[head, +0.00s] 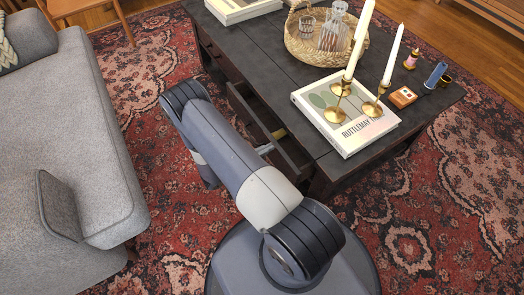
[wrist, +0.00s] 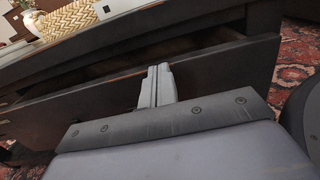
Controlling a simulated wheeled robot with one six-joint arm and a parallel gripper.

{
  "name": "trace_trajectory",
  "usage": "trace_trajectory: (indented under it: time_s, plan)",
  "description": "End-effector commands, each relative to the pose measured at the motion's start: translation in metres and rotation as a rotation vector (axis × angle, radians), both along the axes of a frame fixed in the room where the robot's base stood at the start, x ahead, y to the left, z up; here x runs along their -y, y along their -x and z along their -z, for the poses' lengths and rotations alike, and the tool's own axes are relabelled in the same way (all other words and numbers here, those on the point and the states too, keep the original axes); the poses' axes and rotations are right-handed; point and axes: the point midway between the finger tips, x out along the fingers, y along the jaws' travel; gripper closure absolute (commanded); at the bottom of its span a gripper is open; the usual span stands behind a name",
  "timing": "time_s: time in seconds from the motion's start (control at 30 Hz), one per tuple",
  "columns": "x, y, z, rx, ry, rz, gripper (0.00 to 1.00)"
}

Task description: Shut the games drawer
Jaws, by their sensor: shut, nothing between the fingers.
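The games drawer (head: 252,112) sticks out of the long side of the dark coffee table (head: 272,66), partly open. A small yellowish thing (head: 280,133) shows at it, too small to make out. My arm covers part of the drawer in the head view. My gripper (head: 266,149) is at the drawer's outer side, with its fingers together and nothing between them. In the wrist view the fingertips (wrist: 158,72) reach the upper edge of the dark drawer front (wrist: 230,72), with the opening behind it. I cannot tell whether they touch it.
A grey sofa (head: 75,130) stands left, with patterned rug (head: 160,75) between it and the table. On the tabletop are a book (head: 355,132) with brass candle holders (head: 339,112), a woven tray (head: 300,47) with glassware, and small items near the right end.

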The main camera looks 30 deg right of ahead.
Motion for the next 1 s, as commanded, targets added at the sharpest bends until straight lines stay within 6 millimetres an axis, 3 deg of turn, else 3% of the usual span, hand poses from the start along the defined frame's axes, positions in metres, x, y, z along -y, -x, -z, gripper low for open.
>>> trace_trajectory:
  time_s: [0.27,0.6,1.0]
  plan:
    - [0.002,0.000,0.000,0.000,0.000,0.001,1.00]
    - [0.045,-0.001,0.000,0.000,-0.001,0.004,1.00]
    - [0.048,-0.002,0.000,0.000,0.000,0.001,1.00]
